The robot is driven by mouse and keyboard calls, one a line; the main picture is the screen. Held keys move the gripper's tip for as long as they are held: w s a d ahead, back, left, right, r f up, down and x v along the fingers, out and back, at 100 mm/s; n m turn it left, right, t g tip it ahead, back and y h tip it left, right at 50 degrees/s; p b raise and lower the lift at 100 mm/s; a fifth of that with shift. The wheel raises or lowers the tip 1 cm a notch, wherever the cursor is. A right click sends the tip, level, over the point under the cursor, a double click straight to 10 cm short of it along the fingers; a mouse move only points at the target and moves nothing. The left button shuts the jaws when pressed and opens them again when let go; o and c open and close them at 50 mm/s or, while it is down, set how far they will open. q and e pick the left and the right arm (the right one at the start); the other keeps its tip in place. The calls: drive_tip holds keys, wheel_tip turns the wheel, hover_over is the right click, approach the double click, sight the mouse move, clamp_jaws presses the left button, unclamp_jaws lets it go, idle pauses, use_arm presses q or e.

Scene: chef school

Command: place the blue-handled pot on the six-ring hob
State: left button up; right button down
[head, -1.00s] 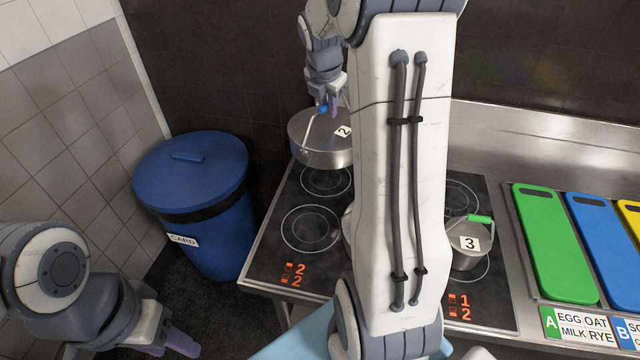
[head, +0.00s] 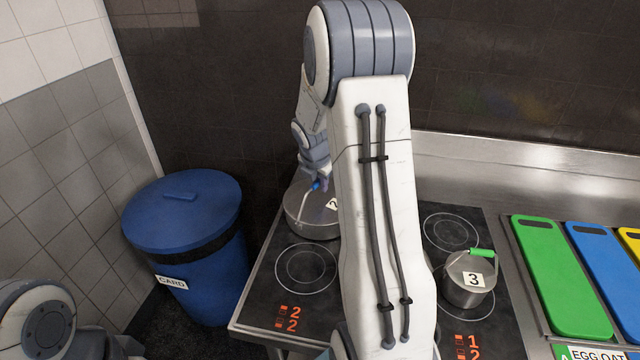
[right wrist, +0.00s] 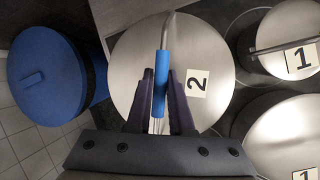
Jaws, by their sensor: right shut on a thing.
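The blue-handled pot (head: 309,222) is a wide steel pot with a lid and a label 2. It is at the back left of the black six-ring hob (head: 262,300). My right gripper (head: 318,184) is shut on its blue handle, which shows between the fingers in the right wrist view (right wrist: 160,84). In the head view the pot looks low over or on the back left ring; I cannot tell whether it touches. My right arm hides the middle of the hob. Of my left arm, only links show at the lower left; its gripper is out of view.
A green-handled pot (head: 468,279) labelled 3 stands on the hob's right side. Two lidded pots labelled 1 (right wrist: 285,40) show beside the held pot in the right wrist view. A blue bin (head: 190,235) stands left of the hob. The front left ring (head: 306,268) is clear.

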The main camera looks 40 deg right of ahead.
drive_tip(key=c, duration=0.8)
unclamp_jaws()
